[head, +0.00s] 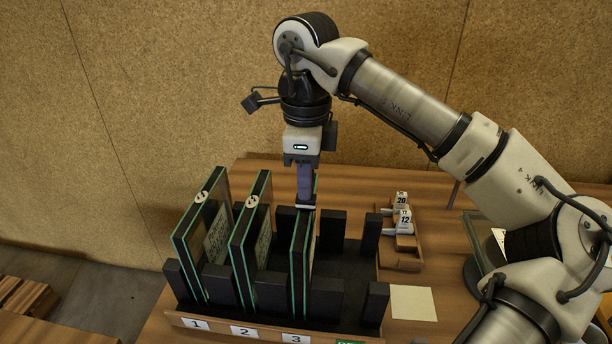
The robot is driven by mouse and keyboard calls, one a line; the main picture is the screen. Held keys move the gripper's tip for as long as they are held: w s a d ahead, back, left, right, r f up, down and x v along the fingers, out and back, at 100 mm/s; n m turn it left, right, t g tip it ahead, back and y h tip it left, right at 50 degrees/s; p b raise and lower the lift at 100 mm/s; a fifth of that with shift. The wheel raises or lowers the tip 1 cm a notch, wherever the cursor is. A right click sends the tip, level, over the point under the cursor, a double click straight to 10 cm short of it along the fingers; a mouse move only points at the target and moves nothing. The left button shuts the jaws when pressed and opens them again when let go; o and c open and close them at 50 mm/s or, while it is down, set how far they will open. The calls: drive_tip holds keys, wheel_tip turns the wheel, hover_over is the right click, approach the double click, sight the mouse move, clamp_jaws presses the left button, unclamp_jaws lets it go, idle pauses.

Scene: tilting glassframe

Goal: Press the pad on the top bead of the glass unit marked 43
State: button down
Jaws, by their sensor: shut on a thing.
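Three upright glass units with dark frames and green edges stand in a black rack (345,275). The unit in slot 1 (190,250) and the unit in slot 2 (242,262) each show a round pale pad with a dark sign on the top bead. The unit in slot 3 (301,262) is behind and below my gripper (306,206), which points down and is shut at the middle of its top bead. The fingers hide any pad there. I cannot read a 43 on any unit; pale labels on units 1 and 2 are too small.
Slot labels 1, 2 and 3 (295,339) run along the rack's front. Right of it, a wooden tray (400,264) holds white tags reading 20 (402,198) and 12 (405,218). A blank card (413,303) lies nearby. Black posts stand between the units.

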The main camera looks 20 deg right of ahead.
drive_tip(key=shift+r, duration=0.1)
idle(0.3)
drive_tip(key=shift+r+p, duration=2.45)
drive_tip(key=shift+r, duration=1)
drive_tip(key=shift+f, duration=0.1)
